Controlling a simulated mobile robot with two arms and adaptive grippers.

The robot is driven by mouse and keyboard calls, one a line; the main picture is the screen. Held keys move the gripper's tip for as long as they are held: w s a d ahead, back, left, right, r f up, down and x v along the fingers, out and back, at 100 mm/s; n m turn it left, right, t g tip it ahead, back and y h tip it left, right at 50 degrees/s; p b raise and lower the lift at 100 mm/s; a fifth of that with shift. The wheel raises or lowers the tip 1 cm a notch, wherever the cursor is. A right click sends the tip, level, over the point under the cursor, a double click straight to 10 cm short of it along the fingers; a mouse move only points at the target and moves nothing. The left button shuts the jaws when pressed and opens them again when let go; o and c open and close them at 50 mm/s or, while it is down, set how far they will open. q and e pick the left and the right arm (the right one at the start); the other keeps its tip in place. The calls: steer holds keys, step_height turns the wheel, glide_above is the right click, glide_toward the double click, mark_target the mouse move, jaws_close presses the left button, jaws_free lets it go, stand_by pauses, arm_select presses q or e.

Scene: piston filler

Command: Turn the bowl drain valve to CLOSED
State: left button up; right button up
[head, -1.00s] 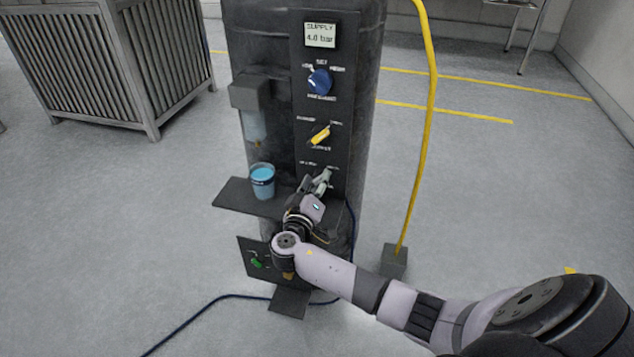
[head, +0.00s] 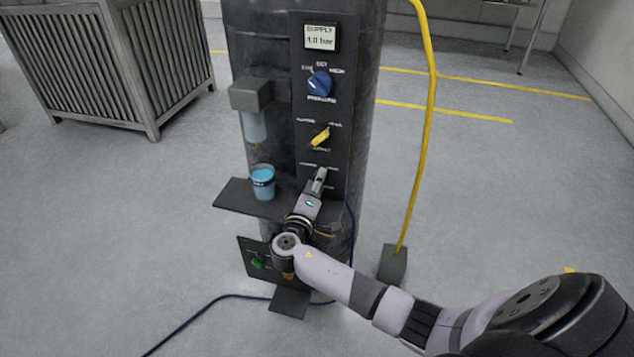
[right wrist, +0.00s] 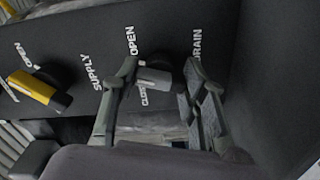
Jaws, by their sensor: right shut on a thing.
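The bowl drain valve has a grey handle, which shows between my fingers in the right wrist view (right wrist: 155,79). It lies beside the partly covered CLOSED label (right wrist: 143,97), with the OPEN label (right wrist: 132,40) nearby; I cannot tell its exact setting. My right gripper (head: 319,178) reaches the lowest valve on the dark panel, and its fingers hide most of it in the head view. In the right wrist view the gripper (right wrist: 160,90) is shut on the handle, one finger on each side. My left gripper is not in view.
The yellow supply valve (head: 320,136) and blue pressure knob (head: 319,83) sit above on the panel. A cup with blue contents (head: 262,183) stands on the shelf (head: 233,198) left of my gripper. A yellow hose (head: 428,120) hangs at the right.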

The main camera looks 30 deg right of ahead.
steer(key=n+p, duration=0.2)
steer(key=n, duration=0.3)
steer(key=shift+r+n, duration=0.1)
steer(key=shift+n, duration=0.2)
steer(key=n+p, duration=0.1)
steer(key=n, duration=0.3)
steer(key=shift+p, duration=0.4)
steer(key=shift+n+p, duration=0.65)
steer(key=shift+n, duration=0.95)
steer(key=o, duration=1.2)
